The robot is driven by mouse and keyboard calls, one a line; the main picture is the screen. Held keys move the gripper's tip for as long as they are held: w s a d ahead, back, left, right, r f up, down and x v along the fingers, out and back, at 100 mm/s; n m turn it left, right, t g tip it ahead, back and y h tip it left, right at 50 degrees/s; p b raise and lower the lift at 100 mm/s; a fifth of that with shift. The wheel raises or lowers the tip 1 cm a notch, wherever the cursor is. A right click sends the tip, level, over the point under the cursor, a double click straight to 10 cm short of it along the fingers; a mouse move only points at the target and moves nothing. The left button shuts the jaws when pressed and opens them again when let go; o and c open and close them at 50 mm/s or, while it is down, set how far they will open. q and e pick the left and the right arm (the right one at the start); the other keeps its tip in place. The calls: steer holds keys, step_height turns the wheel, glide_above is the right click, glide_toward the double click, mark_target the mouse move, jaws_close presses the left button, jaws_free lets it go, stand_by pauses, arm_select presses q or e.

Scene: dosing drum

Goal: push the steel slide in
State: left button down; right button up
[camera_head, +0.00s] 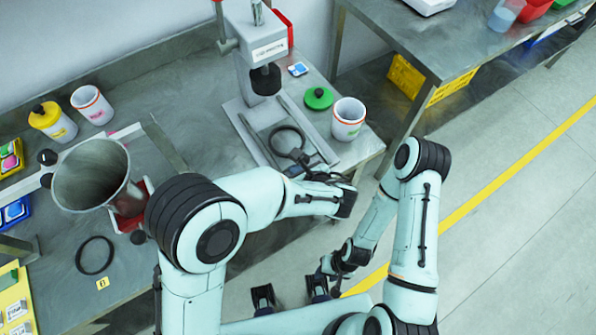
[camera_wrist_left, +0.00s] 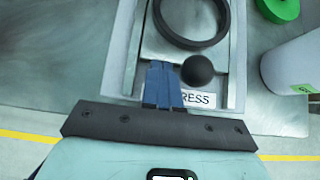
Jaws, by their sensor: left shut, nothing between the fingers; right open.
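The steel slide (camera_head: 268,132) lies in its frame at the foot of the press (camera_head: 262,85), pulled out toward me, with a dark ring (camera_head: 271,143) on it. In the left wrist view the slide (camera_wrist_left: 160,48), the ring (camera_wrist_left: 157,22) and a round black knob (camera_wrist_left: 197,69) at its near end show. My left gripper (camera_wrist_left: 161,66) is shut and empty at the slide's near end, just left of the knob; I cannot tell whether it touches. In the head view my left gripper (camera_head: 318,178) partly hides that end. My right gripper (camera_head: 290,291) is open, low and away from the bench.
A white cup (camera_head: 347,119) and a green lid (camera_head: 318,97) stand right of the slide. A steel funnel (camera_head: 85,180), a loose black ring (camera_head: 95,255) and two jars, one with a yellow lid (camera_head: 45,113), are on the left. Floor is free at right.

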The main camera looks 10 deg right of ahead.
mark_target(275, 144)
arm_select(q)
steer(key=shift+w, duration=0.1)
steer(key=w+a, duration=0.1)
steer(key=w, duration=0.2)
steer(key=w+a+p, duration=0.1)
steer(key=w, duration=0.2)
steer(key=w+a, duration=0.1)
steer(key=w, duration=0.2)
steer(key=shift+a+p, duration=0.2)
steer(key=shift+p, duration=0.15)
arm_select(e)
steer(key=shift+w+r, duration=0.25)
steer(key=shift+r, duration=0.2)
steer(key=shift+w+r, duration=0.2)
steer(key=shift+r, duration=0.25)
arm_select(q)
steer(key=shift+s+d, duration=0.1)
steer(key=shift+s, duration=0.05)
